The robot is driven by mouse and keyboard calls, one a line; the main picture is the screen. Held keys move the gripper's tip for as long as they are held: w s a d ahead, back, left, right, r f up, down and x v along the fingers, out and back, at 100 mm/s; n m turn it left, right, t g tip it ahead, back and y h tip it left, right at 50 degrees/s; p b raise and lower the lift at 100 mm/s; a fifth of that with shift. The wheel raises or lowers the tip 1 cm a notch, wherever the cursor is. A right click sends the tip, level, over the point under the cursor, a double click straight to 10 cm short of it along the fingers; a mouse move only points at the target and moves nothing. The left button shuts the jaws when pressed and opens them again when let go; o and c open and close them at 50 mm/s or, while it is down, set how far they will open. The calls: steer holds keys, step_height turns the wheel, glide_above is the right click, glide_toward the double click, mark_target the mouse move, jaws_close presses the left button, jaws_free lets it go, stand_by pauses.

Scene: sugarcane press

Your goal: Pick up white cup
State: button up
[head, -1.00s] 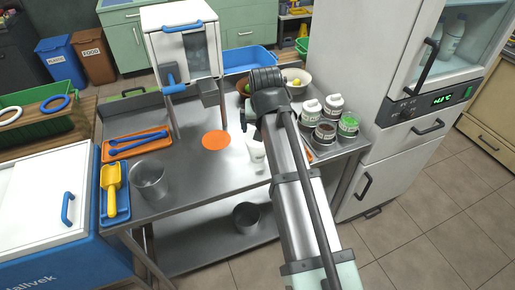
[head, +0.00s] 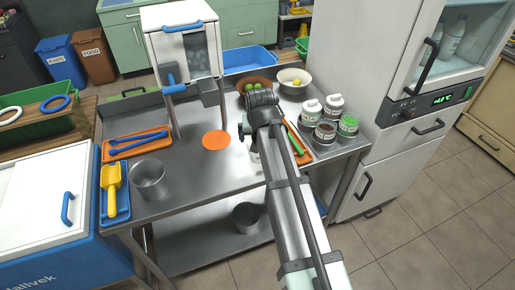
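The white cup (head: 253,149) stands on the steel table (head: 195,187), right of the orange disc. Most of it is now hidden behind my arm. Only a narrow part shows at the arm's left edge. My gripper (head: 242,131) is at the cup, at the left side of my arm's end. Its fingers are small and mostly covered by the arm, so I cannot tell whether they are open or touch the cup.
The white press (head: 182,50) stands at the back. A metal cup (head: 149,178) and a blue tray (head: 116,205) with a yellow scoop are at left. Bowls stand behind.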

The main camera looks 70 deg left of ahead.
steer(key=x, duration=0.4)
steer(key=shift+a+f, duration=0.25)
steer(key=shift+f, duration=0.1)
steer(key=c, duration=0.8)
